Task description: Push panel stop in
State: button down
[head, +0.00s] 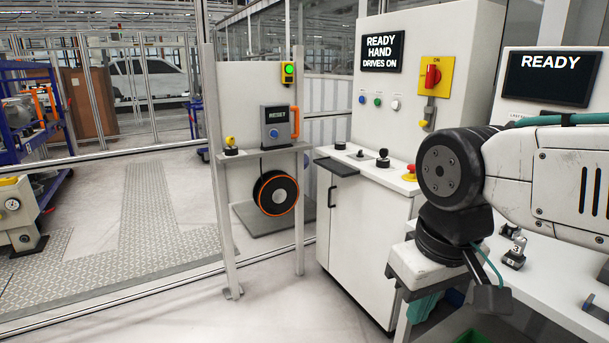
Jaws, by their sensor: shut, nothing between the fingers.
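The panel stop (410,171) is a red mushroom button on a yellow base. It sits on the right end of the sloping desk of the white control cabinet (362,225). It is small here, and I cannot tell whether its head is in or out. My arm comes in from the right, and its dark wrist joint is close to the button's right in the picture. My gripper (490,298) is dark and seen partly, low at the right over the white bench. It is shut and empty, and apart from the stop. Its fingertips are hard to make out.
A black joystick (382,158) and smaller controls stand left of the stop. A red rotary switch (433,77) on yellow is on the cabinet face. The screen (381,52) reads "READY HAND DRIVES ON". A white bench (560,285) is at right.

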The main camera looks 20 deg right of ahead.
aim_at(411, 166)
jog(key=z, duration=0.2)
jog(key=i, duration=1.8)
jog(key=z, duration=0.2)
